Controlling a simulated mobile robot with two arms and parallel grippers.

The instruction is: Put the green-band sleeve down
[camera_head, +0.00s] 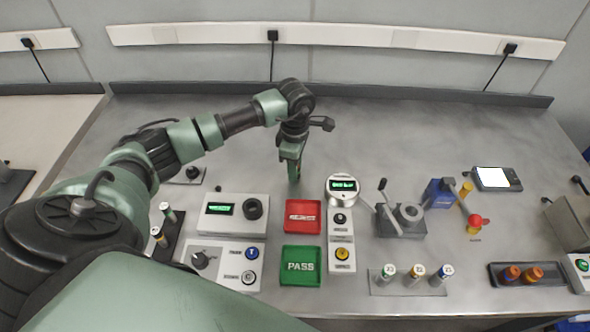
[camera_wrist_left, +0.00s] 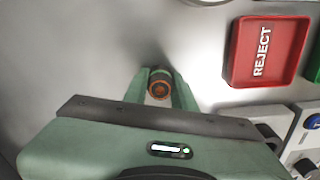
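My left gripper (camera_head: 294,178) points down over the bare table behind the red REJECT tray (camera_head: 303,216). In the left wrist view its two green fingers (camera_wrist_left: 159,92) are closed around a small round sleeve (camera_wrist_left: 158,89), seen end-on with a copper-orange ring and dark centre. The REJECT tray also shows right of the gripper in the left wrist view (camera_wrist_left: 267,52). My right gripper is not in view.
A green PASS tray (camera_head: 301,267) lies in front of the REJECT tray. A display box (camera_head: 233,215) and a round gauge (camera_head: 343,189) stand nearby. A dark rack (camera_head: 173,240) with small cylinders is at left. A crank fixture (camera_head: 402,219) stands right. The table behind is clear.

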